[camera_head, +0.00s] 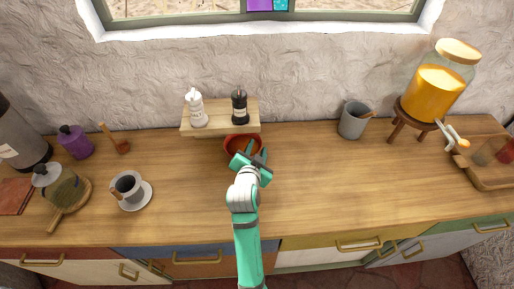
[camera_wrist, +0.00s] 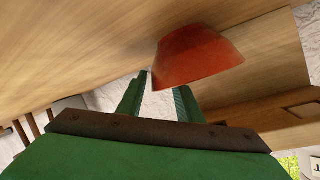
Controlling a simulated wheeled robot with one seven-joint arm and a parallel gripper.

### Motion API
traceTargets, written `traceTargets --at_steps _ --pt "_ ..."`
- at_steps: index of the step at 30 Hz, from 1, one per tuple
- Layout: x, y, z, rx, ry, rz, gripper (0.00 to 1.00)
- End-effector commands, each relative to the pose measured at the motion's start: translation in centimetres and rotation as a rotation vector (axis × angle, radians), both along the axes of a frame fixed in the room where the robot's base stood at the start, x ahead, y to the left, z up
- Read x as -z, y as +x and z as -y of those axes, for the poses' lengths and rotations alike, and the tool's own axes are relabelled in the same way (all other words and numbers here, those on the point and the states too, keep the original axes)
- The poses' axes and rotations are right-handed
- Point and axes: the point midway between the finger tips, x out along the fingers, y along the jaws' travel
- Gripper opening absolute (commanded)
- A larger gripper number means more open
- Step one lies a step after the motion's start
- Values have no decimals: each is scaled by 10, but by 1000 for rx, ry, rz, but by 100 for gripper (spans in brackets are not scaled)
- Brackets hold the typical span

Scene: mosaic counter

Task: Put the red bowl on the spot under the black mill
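The red bowl (camera_head: 241,141) is on the counter at the front of the small wooden shelf, below the black mill (camera_head: 239,107). The black mill stands upright on the right part of that shelf. My gripper (camera_head: 256,156) is at the near side of the bowl and partly covers it in the head view. In the wrist view, my gripper (camera_wrist: 162,88) has its two green fingers apart with a gap between them. The bowl (camera_wrist: 197,58) shows just past the fingertips, its rim close to the right finger. Whether a finger touches it I cannot tell.
The wooden shelf (camera_head: 188,131) is low over the counter and also holds a white mill (camera_head: 195,108) at left. A grey cup (camera_head: 353,120) and a juice dispenser (camera_head: 436,88) stand at right. A cup and saucer (camera_head: 131,190) stand at left. The front middle counter is clear.

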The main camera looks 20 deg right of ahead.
Motion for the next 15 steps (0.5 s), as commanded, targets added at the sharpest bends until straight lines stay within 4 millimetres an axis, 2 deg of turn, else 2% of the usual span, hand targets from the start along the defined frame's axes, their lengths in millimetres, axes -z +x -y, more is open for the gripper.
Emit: traceTargets --at_steps 15 --pt "-34 -76 -41 -1 0 1 32"
